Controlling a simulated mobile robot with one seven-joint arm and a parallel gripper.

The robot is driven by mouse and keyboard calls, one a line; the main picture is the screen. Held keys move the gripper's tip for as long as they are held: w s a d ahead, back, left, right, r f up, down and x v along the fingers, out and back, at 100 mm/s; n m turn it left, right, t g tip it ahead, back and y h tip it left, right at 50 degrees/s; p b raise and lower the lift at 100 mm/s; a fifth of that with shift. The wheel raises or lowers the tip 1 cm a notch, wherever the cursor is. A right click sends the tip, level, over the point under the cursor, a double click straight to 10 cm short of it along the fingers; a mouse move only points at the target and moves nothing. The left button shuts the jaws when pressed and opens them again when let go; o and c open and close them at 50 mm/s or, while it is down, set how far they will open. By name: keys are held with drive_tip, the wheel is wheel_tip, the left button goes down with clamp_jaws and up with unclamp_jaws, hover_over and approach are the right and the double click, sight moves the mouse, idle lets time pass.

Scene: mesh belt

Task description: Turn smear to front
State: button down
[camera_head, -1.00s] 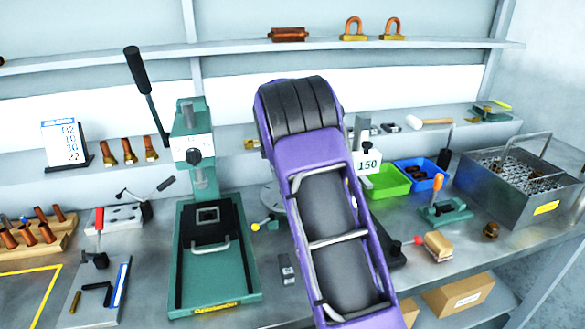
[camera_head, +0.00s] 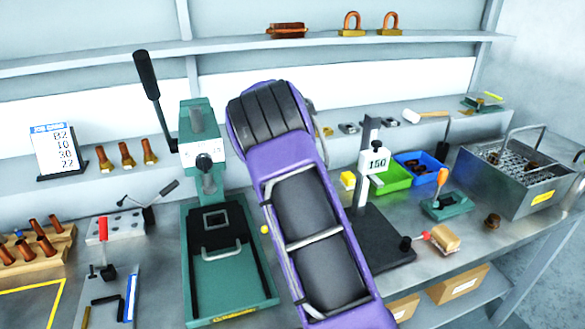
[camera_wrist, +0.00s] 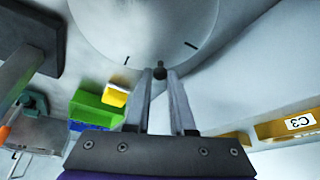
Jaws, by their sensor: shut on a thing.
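In the wrist view a large pale grey round disc (camera_wrist: 140,28) fills the top middle, with two short dark marks (camera_wrist: 190,45) on it. My gripper (camera_wrist: 161,78) is at the disc's near edge, its two fingers closed around a small dark knob (camera_wrist: 160,68). I cannot tell which mark, if any, is the smear. In the head view my purple arm hides the gripper and the disc. A small yellow ball (camera_head: 264,229) shows at the arm's left side.
A green press (camera_head: 205,180) stands left of my arm. A gauge stand (camera_head: 372,165) marked 150 stands close on the right, with a yellow block (camera_head: 347,180), a green bin (camera_head: 390,177) and a blue bin (camera_head: 420,165) beyond. A metal basket (camera_head: 525,185) is far right.

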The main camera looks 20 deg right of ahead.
drive_tip(key=shift+s+d+m, duration=0.1)
drive_tip(key=shift+d+m, duration=0.1)
drive_tip(key=shift+m, duration=0.4)
drive_tip(key=shift+g, duration=0.3)
drive_tip(key=c, duration=0.8)
unclamp_jaws()
drive_tip(key=v, duration=1.7)
drive_tip(key=shift+s+a+r+p, duration=0.1)
drive_tip(key=shift+s+r+p, duration=0.1)
drive_tip(key=shift+p, duration=0.2)
